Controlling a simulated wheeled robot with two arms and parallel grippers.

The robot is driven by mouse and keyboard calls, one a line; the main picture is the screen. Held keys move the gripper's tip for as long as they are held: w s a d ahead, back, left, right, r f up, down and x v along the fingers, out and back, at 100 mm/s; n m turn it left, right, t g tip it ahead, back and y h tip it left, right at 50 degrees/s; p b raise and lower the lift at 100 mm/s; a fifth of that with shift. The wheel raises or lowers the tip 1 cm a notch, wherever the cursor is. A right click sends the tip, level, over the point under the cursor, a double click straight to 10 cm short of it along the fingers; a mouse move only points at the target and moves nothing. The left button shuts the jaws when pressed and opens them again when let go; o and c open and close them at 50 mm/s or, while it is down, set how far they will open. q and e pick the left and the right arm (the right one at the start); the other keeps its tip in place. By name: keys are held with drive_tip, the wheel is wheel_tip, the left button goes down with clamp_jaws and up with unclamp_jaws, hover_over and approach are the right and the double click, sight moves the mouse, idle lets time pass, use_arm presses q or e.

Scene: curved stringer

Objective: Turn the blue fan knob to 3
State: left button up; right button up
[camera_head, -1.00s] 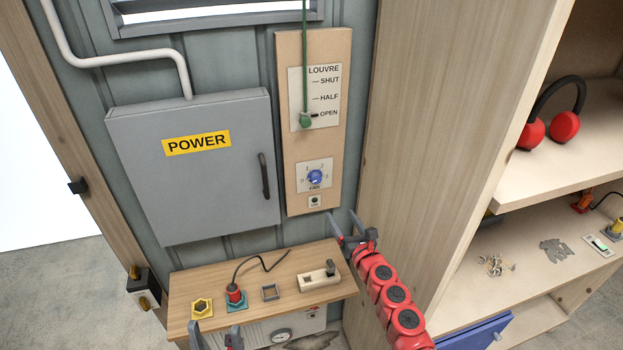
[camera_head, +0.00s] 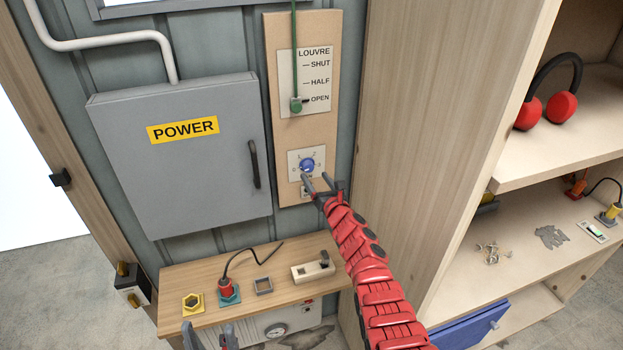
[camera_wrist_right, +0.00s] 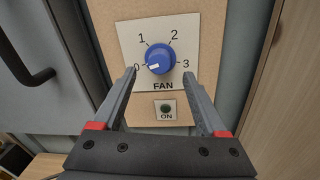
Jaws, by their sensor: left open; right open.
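The blue fan knob (camera_head: 307,165) sits on a white plate on the wooden wall panel. In the right wrist view the knob (camera_wrist_right: 159,58) shows a white pointer mark toward 0, at its lower left. My right gripper (camera_head: 316,178) is open just in front of and below the knob. In the wrist view its fingertips (camera_wrist_right: 160,74) lie either side of the knob's lower part, apart from it. My left gripper (camera_head: 208,336) is open at the bottom edge of the head view, in front of the wooden shelf.
A green ON button (camera_wrist_right: 166,108) is below the knob. The louvre pull cord (camera_head: 296,104) hangs above it at OPEN. The grey POWER box (camera_head: 180,170) is to the left. A tall wooden cabinet side (camera_head: 420,110) stands close on the right.

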sight(309, 170)
drive_tip(key=b+x, duration=0.2)
drive_tip(key=b, duration=0.1)
drive_tip(key=shift+w+f, duration=0.3)
drive_tip(key=shift+w+a+b, duration=0.2)
drive_tip(key=shift+w+b, duration=0.25)
drive_tip(key=shift+b, duration=0.35)
drive_tip(key=shift+w+a+r, duration=0.1)
drive_tip(key=shift+w+r, duration=0.05)
drive_tip(key=shift+r, duration=0.2)
clamp_jaws()
